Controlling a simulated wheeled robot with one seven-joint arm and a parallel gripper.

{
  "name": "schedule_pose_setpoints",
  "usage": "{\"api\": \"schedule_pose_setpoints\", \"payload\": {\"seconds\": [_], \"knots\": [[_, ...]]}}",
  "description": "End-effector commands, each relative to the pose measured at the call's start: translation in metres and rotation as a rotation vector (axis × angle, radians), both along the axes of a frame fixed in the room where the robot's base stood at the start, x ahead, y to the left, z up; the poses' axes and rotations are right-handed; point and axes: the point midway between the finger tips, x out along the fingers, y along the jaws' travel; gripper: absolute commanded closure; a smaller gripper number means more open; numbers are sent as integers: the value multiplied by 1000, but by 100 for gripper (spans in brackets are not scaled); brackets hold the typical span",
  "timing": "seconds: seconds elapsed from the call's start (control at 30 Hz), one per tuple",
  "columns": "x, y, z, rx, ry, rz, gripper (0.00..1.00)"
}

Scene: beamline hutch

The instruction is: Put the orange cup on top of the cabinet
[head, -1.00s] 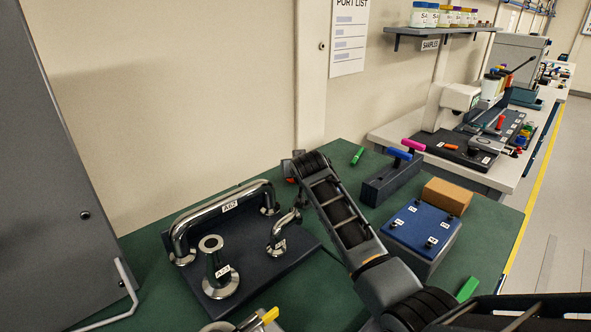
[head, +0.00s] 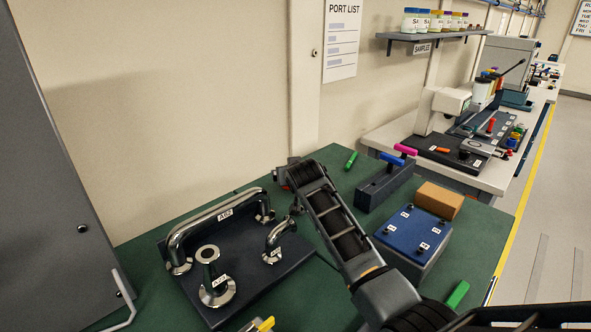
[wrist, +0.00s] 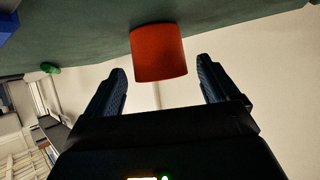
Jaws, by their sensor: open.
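The orange cup (wrist: 158,52) shows in the wrist view as a plain red-orange cylinder standing on the green bench top, which appears upside down there. My gripper (wrist: 162,70) is open, with one finger on each side of the cup's line. The cup is ahead of the fingertips, and I see no contact. In the head view my gripper (head: 284,176) is at the back of the bench near the wall, and my arm hides the cup. A grey cabinet (head: 45,170) with a handle fills the left edge; its top is out of view.
A dark base with metal pipes (head: 222,240) stands left of my arm. A blue-topped box (head: 412,230), a cardboard box (head: 439,200) and a dark block with coloured handles (head: 385,187) are at right. A green marker (head: 351,160) lies near the wall.

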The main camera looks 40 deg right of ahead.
Motion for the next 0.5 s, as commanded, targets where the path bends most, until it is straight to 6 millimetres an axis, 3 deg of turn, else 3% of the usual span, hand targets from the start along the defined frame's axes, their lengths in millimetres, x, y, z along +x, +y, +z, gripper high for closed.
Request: {"api": "schedule_pose_setpoints", "payload": {"seconds": [0.2,0.5], "knots": [[-31,19,26,1,1,0,12],[-65,40,42,-1,0,0,12]]}}
